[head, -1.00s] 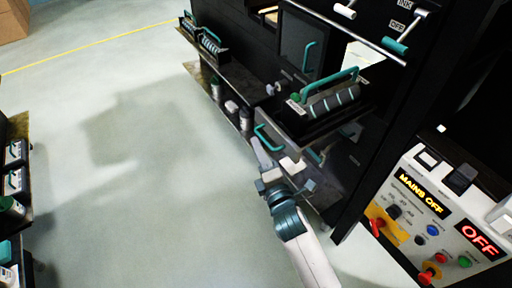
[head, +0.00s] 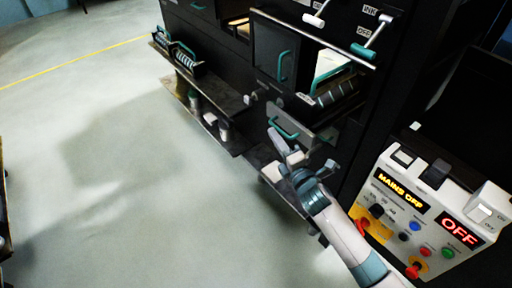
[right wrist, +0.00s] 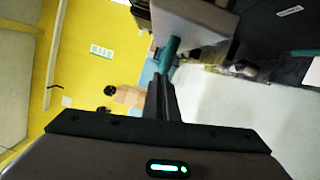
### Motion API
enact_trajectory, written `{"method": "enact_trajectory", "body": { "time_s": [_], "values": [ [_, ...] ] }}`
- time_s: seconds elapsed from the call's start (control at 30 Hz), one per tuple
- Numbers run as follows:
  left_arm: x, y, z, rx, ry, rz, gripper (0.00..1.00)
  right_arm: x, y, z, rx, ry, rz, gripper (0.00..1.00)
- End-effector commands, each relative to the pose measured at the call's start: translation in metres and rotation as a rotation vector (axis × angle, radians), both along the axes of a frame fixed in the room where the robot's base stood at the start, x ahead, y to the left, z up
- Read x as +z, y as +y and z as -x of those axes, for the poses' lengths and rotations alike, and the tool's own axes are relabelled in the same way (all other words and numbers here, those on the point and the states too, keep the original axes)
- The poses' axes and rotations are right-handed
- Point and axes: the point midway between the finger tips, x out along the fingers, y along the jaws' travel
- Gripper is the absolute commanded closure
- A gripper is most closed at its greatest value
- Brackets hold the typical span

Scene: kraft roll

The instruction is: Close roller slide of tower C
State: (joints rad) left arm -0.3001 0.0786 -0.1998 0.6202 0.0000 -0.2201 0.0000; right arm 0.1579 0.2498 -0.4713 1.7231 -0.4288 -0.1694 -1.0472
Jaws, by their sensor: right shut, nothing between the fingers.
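The tower on the right of the head view has a roller slide (head: 335,94) with a dark, light-striped roller and a teal handle, sticking out a little from the dark frame. No letter C is readable. Below it is a grey front panel (head: 306,138) with a teal handle (head: 283,131). My right gripper (head: 275,140) is shut and empty, its tip close to this panel and handle. In the right wrist view the shut fingers (right wrist: 160,95) point at a teal handle (right wrist: 168,55) beside a grey panel; contact is unclear. My left gripper is out of view.
A control panel (head: 435,210) reading MAINS OFF stands close to my right arm. Other rollers (head: 178,57) stand on a shelf at the far left of the machine. A low ledge (head: 215,120) holds small containers.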

Motion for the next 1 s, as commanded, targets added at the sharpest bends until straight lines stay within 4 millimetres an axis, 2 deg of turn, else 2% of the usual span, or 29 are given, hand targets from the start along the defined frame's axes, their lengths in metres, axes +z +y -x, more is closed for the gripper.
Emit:
{"method": "enact_trajectory", "body": {
  "time_s": [0.03, 0.2, 0.5, 0.73, 1.0],
  "values": [
    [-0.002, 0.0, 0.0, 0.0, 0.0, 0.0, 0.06, 0.001, -0.015, -0.011, -0.004, -0.003, 0.006, 1.0],
    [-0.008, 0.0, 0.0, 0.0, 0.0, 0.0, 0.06, 0.0, -0.054, -0.039, -0.005, -0.004, 0.007, 1.0],
    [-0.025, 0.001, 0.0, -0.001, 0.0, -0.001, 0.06, -0.001, -0.114, -0.082, -0.004, -0.003, 0.005, 1.0],
    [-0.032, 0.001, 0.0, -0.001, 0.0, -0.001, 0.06, -0.001, -0.141, -0.102, -0.003, -0.001, 0.003, 1.0],
    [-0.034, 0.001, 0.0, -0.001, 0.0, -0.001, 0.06, 0.0, -0.148, -0.107, -0.001, 0.0, 0.0, 1.0]
  ]
}}
